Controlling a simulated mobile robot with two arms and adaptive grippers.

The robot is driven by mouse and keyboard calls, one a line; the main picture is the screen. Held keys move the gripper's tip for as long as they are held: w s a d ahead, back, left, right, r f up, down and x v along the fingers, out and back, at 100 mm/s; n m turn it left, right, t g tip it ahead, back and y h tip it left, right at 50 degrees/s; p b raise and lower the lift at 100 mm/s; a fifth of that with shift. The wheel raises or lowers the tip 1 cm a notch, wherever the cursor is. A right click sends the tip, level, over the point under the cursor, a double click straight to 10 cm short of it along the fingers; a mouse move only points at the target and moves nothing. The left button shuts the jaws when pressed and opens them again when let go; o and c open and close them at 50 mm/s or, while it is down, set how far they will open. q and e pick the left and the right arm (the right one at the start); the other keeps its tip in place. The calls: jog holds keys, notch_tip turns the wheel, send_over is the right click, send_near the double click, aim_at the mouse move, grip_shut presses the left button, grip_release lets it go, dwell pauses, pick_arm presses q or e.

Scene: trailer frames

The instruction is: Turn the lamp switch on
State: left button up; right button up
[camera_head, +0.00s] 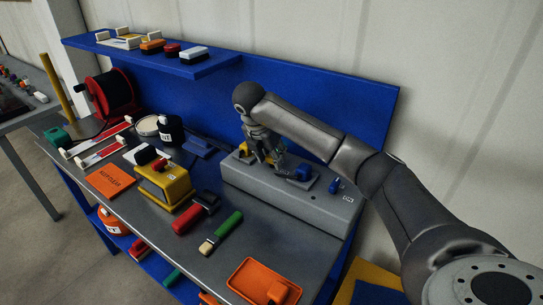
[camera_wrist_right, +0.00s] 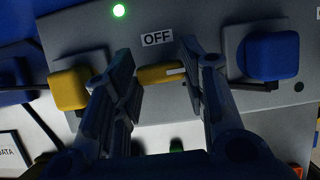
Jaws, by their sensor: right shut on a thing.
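A long grey switch box (camera_head: 300,200) stands at the back right of the bench and also fills much of the right wrist view (camera_wrist_right: 215,120). My right gripper (camera_head: 272,160) reaches down over its top, and its fingers (camera_wrist_right: 160,70) are closed about a small yellow switch lever (camera_wrist_right: 153,75) with a pale strip. An OFF label (camera_wrist_right: 157,37) sits just above the lever in the wrist view. A green light (camera_wrist_right: 119,10) glows to the upper left. The lever is hidden by the gripper in the head view. My left gripper is not in view.
A yellow block (camera_wrist_right: 69,89) and a blue block (camera_wrist_right: 272,56) flank my fingers on the box. Tools and an orange tray (camera_head: 240,276) lie in front. A blue shelf (camera_head: 215,67) hangs behind left.

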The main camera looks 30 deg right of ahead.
dwell(0.4)
jog(key=o, duration=1)
jog(key=v, duration=1.2)
jog(key=shift+w, duration=0.1)
jog(key=shift+r, duration=0.1)
